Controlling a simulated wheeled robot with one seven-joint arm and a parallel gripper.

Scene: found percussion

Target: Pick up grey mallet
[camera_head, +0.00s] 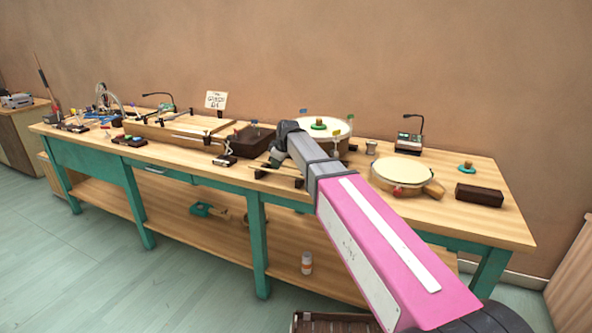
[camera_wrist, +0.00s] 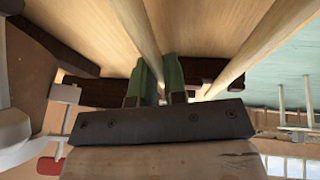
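The wrist view shows two pale wooden sticks running across dark rest blocks. My gripper (camera_wrist: 163,80) has green fingers close together, one on each side of the left stick (camera_wrist: 145,38), and looks shut on it. The right stick (camera_wrist: 250,48) lies apart, to the right of the fingers. The sticks' heads do not show there, so I cannot tell which is the grey mallet. In the head view my gripper (camera_head: 281,152) is low over the bench by the rests, and my wrist and arm hide most of the sticks.
The bench (camera_head: 485,226) holds a dark wooden box (camera_head: 252,141) left of my gripper, a large drum behind it and a smaller drum (camera_head: 402,170) to the right. A dark block (camera_head: 479,194) lies near the right end. A low wooden frame (camera_head: 165,134) stands farther left.

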